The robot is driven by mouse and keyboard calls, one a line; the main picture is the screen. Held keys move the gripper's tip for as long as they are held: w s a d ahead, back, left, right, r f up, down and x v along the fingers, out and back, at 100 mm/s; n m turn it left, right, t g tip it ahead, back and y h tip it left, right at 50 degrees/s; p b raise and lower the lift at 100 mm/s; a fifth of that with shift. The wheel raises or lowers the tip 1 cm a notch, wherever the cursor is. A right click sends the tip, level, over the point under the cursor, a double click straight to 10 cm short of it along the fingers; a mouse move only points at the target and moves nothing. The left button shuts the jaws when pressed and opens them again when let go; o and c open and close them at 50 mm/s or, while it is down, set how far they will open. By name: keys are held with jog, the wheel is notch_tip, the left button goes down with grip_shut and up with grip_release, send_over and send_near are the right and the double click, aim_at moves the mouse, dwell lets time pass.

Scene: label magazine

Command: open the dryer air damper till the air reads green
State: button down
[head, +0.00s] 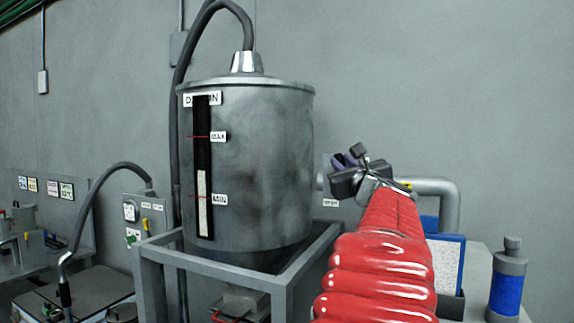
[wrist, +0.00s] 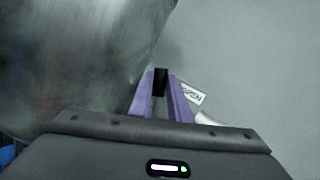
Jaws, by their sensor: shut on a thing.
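My gripper (head: 343,161) is at the right side of the grey metal drum, in front of the back wall. In the wrist view its two purple fingers (wrist: 160,92) are shut on a small black piece (wrist: 160,80), which looks like the damper handle. Most of the damper is hidden behind my gripper and red arm in the head view. A white label (wrist: 192,94) lies just right of the fingers, its text unclear. A grey pipe (head: 447,200) runs right from behind my arm and bends down. No air reading can be made out in either view.
The drum (head: 270,170) stands close left of my gripper, on a grey frame (head: 210,262); its level strip shows MAX and MIN marks. A blue bottle (head: 508,283) and a blue-edged panel (head: 447,262) stand at the right. The wall above my gripper is clear.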

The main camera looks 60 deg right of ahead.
jog(key=shift+f, duration=0.1)
jog(key=c, duration=1.7)
grip_release()
jog(key=shift+o, duration=0.2)
jog(key=shift+s+a, duration=0.1)
jog(key=shift+s, duration=0.05)
jog(key=v, duration=1.3)
jog(key=shift+s+a, duration=0.15)
jog(key=shift+a, duration=0.1)
